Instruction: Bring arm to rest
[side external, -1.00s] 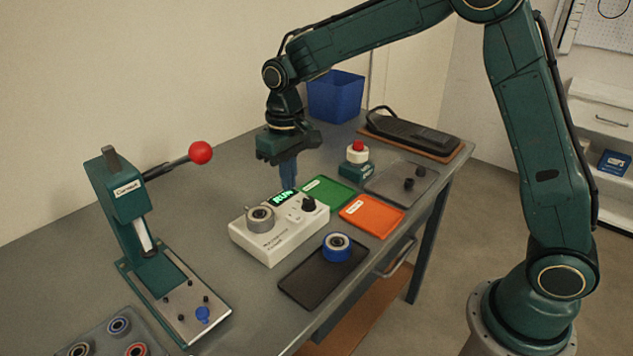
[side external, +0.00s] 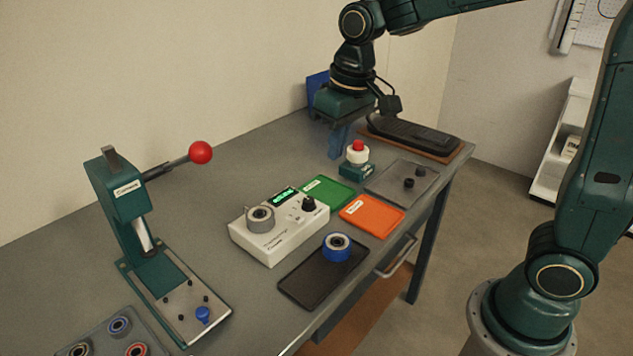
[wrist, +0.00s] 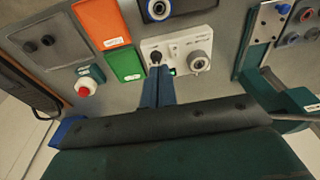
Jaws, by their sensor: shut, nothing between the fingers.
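My gripper (side external: 339,142) is shut and empty. In the side external view it hangs, fingers down, above the back of the bench, left of the red-topped button and in front of the blue bin. In the wrist view my blue fingers (wrist: 157,92) lie together, and the bench shows beyond them. The white tester box (side external: 278,228) with a green display stands on the bench, apart from my gripper; it also shows in the wrist view (wrist: 180,52).
The red button (side external: 358,146) stands close to my gripper. Behind are the blue bin (side external: 316,84) and a black device (side external: 414,135). Green (side external: 327,191) and orange (side external: 371,216) trays, a dark tray (side external: 300,288) with a blue-ringed part, and a lever press (side external: 125,205) occupy the bench.

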